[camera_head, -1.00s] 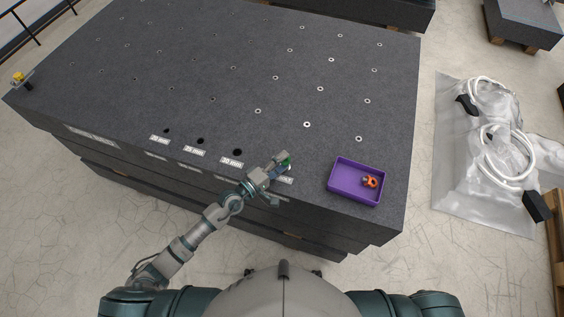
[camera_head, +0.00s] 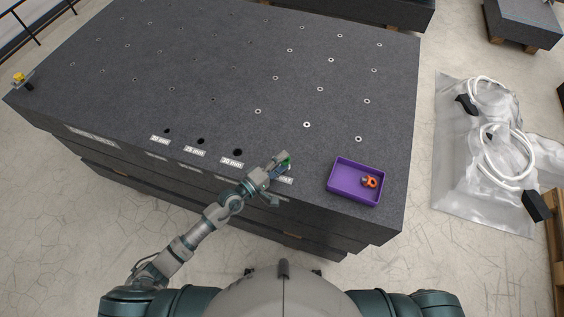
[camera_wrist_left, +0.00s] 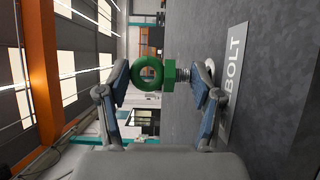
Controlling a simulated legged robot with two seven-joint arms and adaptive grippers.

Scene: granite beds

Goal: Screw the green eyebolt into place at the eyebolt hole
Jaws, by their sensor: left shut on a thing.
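The green eyebolt (camera_wrist_left: 150,75) shows in the left wrist view, with a ring, a hex collar and a grey threaded shank. My left gripper (camera_wrist_left: 160,82) is shut on it, one finger on each side. The shank points at the granite surface. Its tip is by a pale metal ring (camera_wrist_left: 210,68), likely the eyebolt hole, beside the BOLT label (camera_wrist_left: 234,75). I cannot tell whether the thread is in the hole. In the head view, my left gripper (camera_head: 282,161) is low over the front edge, with a little of the green eyebolt (camera_head: 288,161) showing. My right gripper is not in view.
A purple tray (camera_head: 341,194) with an orange piece (camera_head: 370,181) stands right of the gripper on the granite bed (camera_head: 200,70). Labelled dark holes (camera_head: 238,152) lie to the left. Several metal inserts dot the top, which is otherwise largely clear.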

